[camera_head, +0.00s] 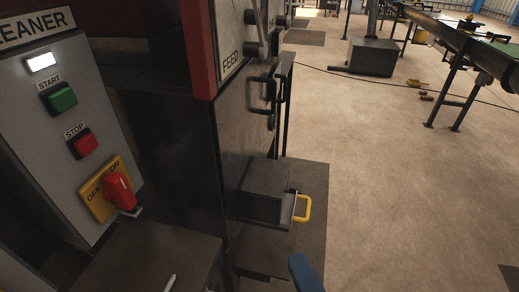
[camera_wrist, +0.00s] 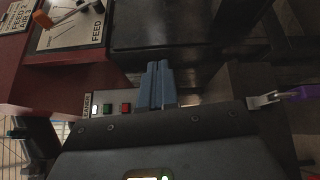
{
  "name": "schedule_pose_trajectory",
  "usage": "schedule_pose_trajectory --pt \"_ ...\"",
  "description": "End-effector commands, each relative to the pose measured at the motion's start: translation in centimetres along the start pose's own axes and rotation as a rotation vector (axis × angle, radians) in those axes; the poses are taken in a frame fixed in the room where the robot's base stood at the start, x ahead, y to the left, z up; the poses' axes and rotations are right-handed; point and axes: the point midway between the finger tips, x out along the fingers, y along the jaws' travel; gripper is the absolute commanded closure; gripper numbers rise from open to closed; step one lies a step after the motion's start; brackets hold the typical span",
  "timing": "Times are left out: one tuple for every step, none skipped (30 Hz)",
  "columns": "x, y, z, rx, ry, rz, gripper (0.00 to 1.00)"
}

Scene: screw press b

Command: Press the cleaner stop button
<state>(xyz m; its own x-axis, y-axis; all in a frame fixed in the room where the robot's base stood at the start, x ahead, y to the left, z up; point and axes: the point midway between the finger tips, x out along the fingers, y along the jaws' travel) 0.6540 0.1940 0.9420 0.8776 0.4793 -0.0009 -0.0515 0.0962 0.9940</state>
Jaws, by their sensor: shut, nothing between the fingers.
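The cleaner panel (camera_head: 40,110) is a grey sloped box at the left of the head view. Its red stop button (camera_head: 85,144) sits below the green start button (camera_head: 62,97) and above a red off/on switch (camera_head: 119,192) on a yellow plate. In the wrist view, the small stop button (camera_wrist: 126,107) shows left of my blue fingers, beside the green button (camera_wrist: 108,109). My gripper (camera_wrist: 160,67) is shut and empty, apart from the panel. In the head view, a blue tip (camera_head: 305,272) shows at the bottom edge, right of the panel.
A dark machine with a feed panel (camera_head: 241,40) and handles stands right of the cleaner panel. A yellow handle (camera_head: 303,208) sticks out from its low box. Open floor (camera_head: 400,170) lies to the right, with a conveyor (camera_head: 470,55) at the far right.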

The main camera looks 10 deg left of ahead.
Motion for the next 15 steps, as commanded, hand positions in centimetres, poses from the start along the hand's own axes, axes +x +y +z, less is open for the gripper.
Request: schedule_pose_trajectory --pt "2.3 2.5 -1.6 -0.099 0.031 0.035 1.00" --pt "3.4 3.5 -2.5 -0.165 0.045 0.051 1.00" --pt "4.8 4.9 -3.6 -0.252 0.061 0.072 1.00" --pt "5.8 6.0 -4.5 -0.314 0.071 0.090 1.00" --pt "6.7 7.1 -5.4 -0.374 0.079 0.106 1.00" --pt "7.8 8.5 -6.6 -0.446 0.089 0.127 1.00" --pt "8.5 9.5 -7.5 -0.498 0.095 0.142 1.00" --pt "9.1 10.4 -8.2 -0.546 0.098 0.157 1.00" --pt "9.8 11.6 -9.2 -0.602 0.102 0.173 1.00" --pt "10.3 12.4 -9.8 -0.639 0.104 0.186 1.00" --pt "10.6 13.0 -10.3 -0.672 0.106 0.196 1.00" --pt "11.0 13.7 -11.0 -0.708 0.108 0.206 1.00" --pt "11.3 14.2 -11.4 -0.731 0.108 0.214 1.00" --pt "11.5 14.6 -11.7 -0.750 0.108 0.219 1.00" --pt "11.7 15.0 -12.0 -0.770 0.108 0.226 1.00"
